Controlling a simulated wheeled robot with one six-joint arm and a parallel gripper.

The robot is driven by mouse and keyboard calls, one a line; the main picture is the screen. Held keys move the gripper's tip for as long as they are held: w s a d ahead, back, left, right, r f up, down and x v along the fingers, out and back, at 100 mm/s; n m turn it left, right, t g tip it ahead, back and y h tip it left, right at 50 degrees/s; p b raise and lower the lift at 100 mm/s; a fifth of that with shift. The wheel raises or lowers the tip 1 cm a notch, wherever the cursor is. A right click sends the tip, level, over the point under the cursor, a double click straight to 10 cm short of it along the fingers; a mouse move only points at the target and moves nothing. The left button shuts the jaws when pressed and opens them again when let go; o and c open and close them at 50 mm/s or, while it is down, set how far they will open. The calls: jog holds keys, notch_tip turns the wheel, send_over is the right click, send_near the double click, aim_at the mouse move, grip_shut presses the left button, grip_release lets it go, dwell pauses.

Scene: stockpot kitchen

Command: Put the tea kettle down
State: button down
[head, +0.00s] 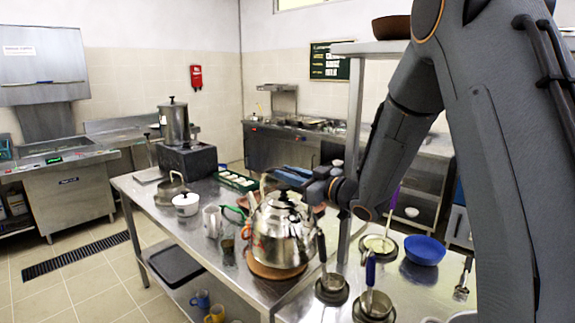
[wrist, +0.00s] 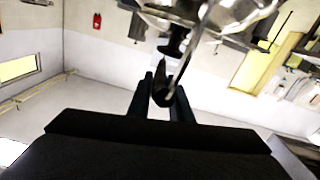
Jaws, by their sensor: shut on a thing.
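The shiny steel tea kettle (head: 285,236) is upright over a round brown board (head: 262,269) on the steel table. I cannot tell whether its base touches the board or hovers just above it. My gripper (head: 285,178) is at the top of the kettle, shut on its handle. In the wrist view, my gripper (wrist: 165,88) has the curved handle between its dark fingers, and the kettle's shiny body (wrist: 215,12) fills the top edge. The handle is partly hidden by my fingers.
A white lidded pot (head: 186,204), a steel mug (head: 211,221) and a small cup (head: 228,252) stand left of the kettle. Ladles in steel pots (head: 373,304) and a blue bowl (head: 424,250) are at right. A shelf post (head: 353,150) rises close to my arm.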

aim_at(288, 188)
jog(key=shift+f+p, duration=0.6)
jog(key=shift+f, duration=1.65)
jog(key=c, duration=1.6)
grip_release()
jog(key=shift+f, duration=0.1)
jog(key=shift+r, duration=0.2)
jog(key=shift+b+v, duration=1.65)
jog(key=shift+v, duration=4.35)
